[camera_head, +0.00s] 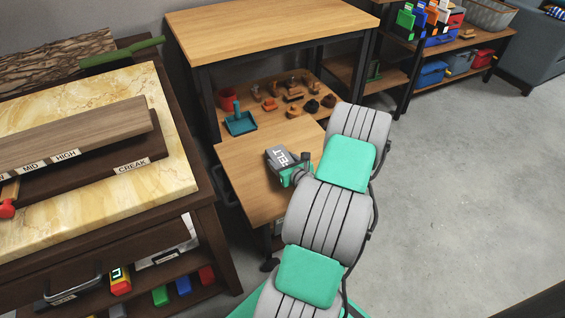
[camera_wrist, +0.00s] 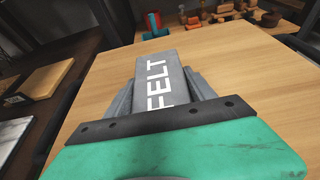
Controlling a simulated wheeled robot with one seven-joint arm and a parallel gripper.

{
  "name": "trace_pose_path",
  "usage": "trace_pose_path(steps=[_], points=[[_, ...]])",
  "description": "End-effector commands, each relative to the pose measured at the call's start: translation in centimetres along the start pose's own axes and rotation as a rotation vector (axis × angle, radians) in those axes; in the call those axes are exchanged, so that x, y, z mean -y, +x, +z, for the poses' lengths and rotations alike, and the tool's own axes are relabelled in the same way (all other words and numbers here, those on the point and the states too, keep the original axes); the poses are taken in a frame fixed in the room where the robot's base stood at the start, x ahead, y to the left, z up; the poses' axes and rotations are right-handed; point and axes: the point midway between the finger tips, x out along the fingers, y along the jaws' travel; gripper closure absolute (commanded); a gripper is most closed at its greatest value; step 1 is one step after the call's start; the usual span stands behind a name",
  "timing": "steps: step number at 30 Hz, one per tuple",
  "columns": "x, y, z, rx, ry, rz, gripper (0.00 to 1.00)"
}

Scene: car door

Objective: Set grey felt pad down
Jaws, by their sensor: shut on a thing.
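The grey felt pad (camera_head: 283,157) is a grey block with white letters "FELT". It is at my gripper (camera_head: 293,172), over the low wooden table top (camera_head: 245,190). In the wrist view the felt pad (camera_wrist: 163,75) reaches forward from between the two grey fingers of my gripper (camera_wrist: 165,92), which are shut on it. Its lettered face is up, and the wooden surface (camera_wrist: 235,85) spreads around and beyond it. I cannot tell whether the pad touches the wood. Its near end is hidden by my gripper.
Behind the low top, a shelf holds a teal dustpan (camera_head: 240,122), a red cup (camera_head: 228,98) and several small wooden pieces (camera_head: 292,97). A taller wooden bench top (camera_head: 270,28) stands above that shelf. A marble-topped cabinet (camera_head: 120,190) stands at left. Grey floor (camera_head: 450,170) is open at right.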

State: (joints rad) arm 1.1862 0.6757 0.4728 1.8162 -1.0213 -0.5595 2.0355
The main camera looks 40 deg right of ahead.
Motion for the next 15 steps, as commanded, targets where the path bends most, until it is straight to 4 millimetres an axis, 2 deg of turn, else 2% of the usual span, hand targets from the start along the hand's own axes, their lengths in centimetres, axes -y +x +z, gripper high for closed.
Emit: trace_pose_path(steps=[3,4,12,15], points=[[-0.01,0.1,-0.34,0.0,0.001,0.0,0.78],[-0.01,0.1,-0.36,0.0,0.001,0.0,0.36],[-0.02,0.07,-0.27,0.0,0.001,0.0,0.15],[-0.03,0.07,-0.27,0.0,0.001,0.0,0.15]])
